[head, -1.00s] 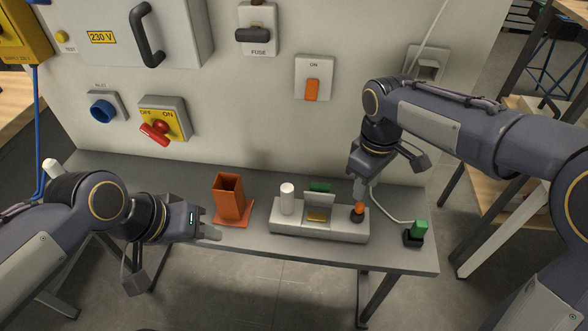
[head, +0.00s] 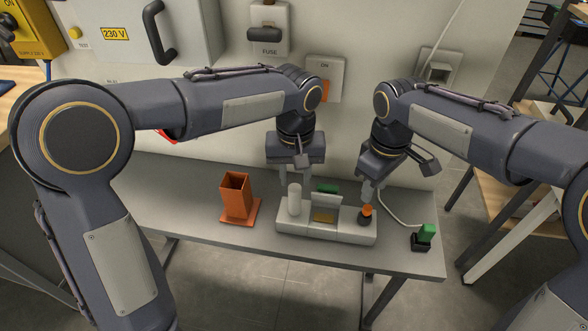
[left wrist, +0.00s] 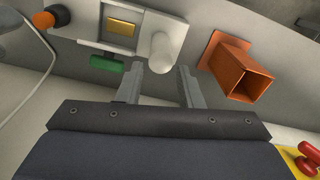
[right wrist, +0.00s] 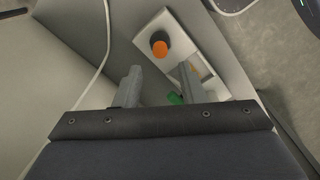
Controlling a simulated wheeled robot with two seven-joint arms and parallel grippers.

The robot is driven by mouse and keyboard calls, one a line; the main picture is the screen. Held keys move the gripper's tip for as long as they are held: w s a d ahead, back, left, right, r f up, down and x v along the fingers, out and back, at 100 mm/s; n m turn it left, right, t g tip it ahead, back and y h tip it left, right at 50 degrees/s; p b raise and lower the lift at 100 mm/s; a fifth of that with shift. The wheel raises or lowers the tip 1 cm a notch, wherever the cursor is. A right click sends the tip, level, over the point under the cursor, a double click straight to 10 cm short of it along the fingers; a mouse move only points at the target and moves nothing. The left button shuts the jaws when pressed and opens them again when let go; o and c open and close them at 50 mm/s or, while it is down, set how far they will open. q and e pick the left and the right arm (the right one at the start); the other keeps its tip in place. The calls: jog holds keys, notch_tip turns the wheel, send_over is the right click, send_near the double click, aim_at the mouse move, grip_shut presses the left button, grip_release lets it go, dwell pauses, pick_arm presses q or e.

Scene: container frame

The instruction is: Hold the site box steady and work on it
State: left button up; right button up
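The site box (head: 338,235) is a long light-grey box on the table. It carries a white upright cylinder (head: 295,200) at its left end, a raised pale flap with a yellow plate (head: 324,216) in the middle, and an orange-topped dark knob (head: 366,212) at its right end. A green piece (head: 327,188) shows behind the flap. My left gripper (head: 297,178) points down above and behind the cylinder; in the left wrist view its fingers (left wrist: 160,70) are apart and empty. My right gripper (head: 369,188) hangs just above and behind the knob; its fingers (right wrist: 158,72) are apart and empty.
An orange open-topped holder (head: 237,197) stands left of the box. A black-and-green plug (head: 425,236) with a white cable lies to its right. The wall panel with a fuse handle (head: 266,38) rises behind the table. The table's left part is clear.

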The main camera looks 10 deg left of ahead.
aim_at(295, 188)
pick_arm(q)
notch_tip(295, 188, down, 7)
jog(key=shift+r, duration=0.15)
jog(key=shift+c, duration=0.4)
